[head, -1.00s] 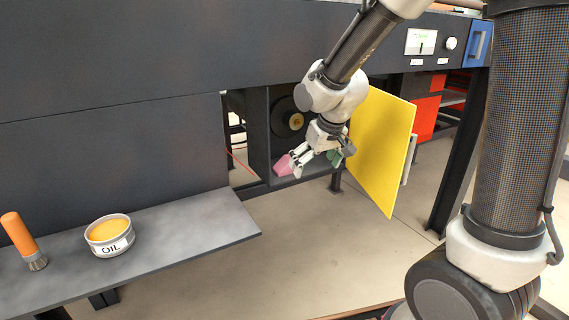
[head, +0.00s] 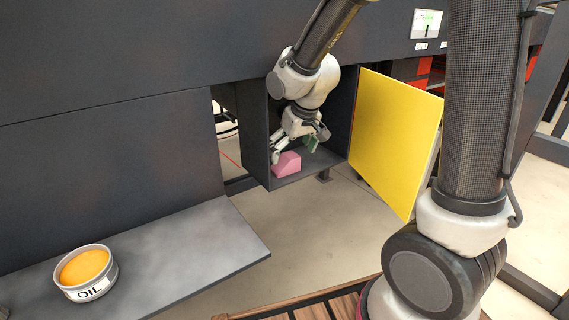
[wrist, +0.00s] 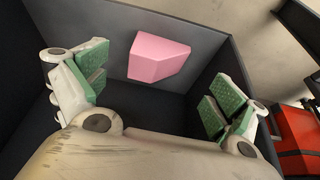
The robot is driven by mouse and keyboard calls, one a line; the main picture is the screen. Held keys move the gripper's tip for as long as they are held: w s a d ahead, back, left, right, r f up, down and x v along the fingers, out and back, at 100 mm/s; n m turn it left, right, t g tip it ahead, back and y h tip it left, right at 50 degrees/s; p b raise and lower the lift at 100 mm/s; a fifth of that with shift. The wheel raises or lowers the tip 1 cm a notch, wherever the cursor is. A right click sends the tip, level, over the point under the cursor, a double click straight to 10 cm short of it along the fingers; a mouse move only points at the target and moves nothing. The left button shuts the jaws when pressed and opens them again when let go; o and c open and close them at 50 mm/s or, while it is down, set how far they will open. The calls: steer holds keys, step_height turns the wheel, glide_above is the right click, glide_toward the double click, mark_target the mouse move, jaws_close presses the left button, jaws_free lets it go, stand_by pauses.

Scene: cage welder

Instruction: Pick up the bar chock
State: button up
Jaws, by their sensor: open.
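A pink wedge-like block, which I take to be the bar chock (head: 287,164), sits on the floor of an open dark compartment (head: 312,166). In the wrist view the pink block (wrist: 158,58) lies ahead of my gripper, between the lines of its two fingers and near the compartment's grey panel. My gripper (head: 294,150) is inside the compartment opening, with its green-padded fingers spread wide. In the wrist view my gripper (wrist: 157,90) has nothing between its pads. The head view does not clearly show the gap between fingers and block.
A yellow door (head: 398,140) stands open to the right of the compartment. Dark compartment walls flank my gripper closely. A grey shelf (head: 190,255) at lower left holds an oil tin (head: 86,272). A red box (wrist: 298,135) shows at the right of the wrist view.

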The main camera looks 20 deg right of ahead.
mark_target(287, 159)
steer(key=x, duration=0.6)
steer(key=shift+w+f, duration=0.1)
steer(key=shift+w, duration=0.2)
steer(key=c, duration=1.1)
